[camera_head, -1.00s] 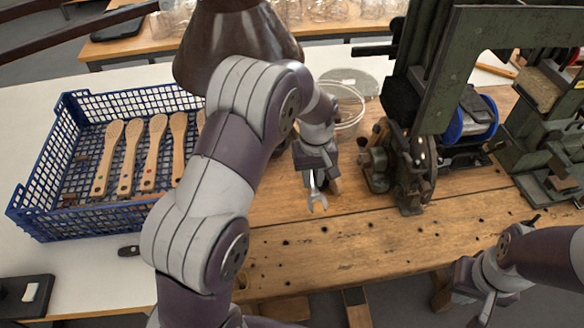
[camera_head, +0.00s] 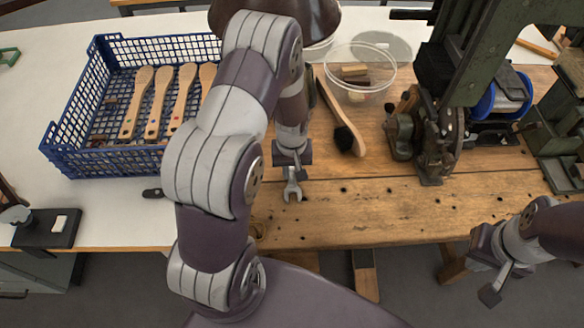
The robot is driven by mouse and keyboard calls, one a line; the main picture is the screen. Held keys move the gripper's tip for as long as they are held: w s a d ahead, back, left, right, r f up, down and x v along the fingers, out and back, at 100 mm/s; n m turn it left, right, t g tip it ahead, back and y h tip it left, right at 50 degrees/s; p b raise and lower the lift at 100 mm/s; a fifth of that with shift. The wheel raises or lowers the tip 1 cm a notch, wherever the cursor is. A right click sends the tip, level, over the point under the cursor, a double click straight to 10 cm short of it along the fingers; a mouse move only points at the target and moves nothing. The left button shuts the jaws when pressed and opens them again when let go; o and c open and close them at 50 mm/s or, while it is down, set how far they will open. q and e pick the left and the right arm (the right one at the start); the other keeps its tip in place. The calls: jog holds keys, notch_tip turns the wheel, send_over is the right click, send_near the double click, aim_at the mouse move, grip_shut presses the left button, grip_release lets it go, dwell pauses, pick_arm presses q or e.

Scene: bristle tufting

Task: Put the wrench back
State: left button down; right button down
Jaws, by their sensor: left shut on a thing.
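The wrench (camera_head: 292,188) is a grey open-ended tool hanging with its open jaw downward, over the front part of the wooden bench (camera_head: 400,214). My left gripper (camera_head: 291,168) is shut on its upper part. I cannot tell whether the wrench's lower end touches the bench. My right gripper (camera_head: 497,284) is at the lower right, in front of the bench edge and away from the wrench; I cannot tell how far its fingers are apart.
A brush (camera_head: 345,132) with dark bristles lies right of my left gripper. A clear bowl (camera_head: 360,82) with wooden blocks stands behind it. A green machine (camera_head: 428,130) stands to the right. A blue crate (camera_head: 70,125) holds several wooden handles. The bench front has small holes and free room.

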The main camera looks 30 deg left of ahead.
pick_arm(q)
jog(key=shift+f, duration=0.1)
jog(key=c, duration=1)
grip_release()
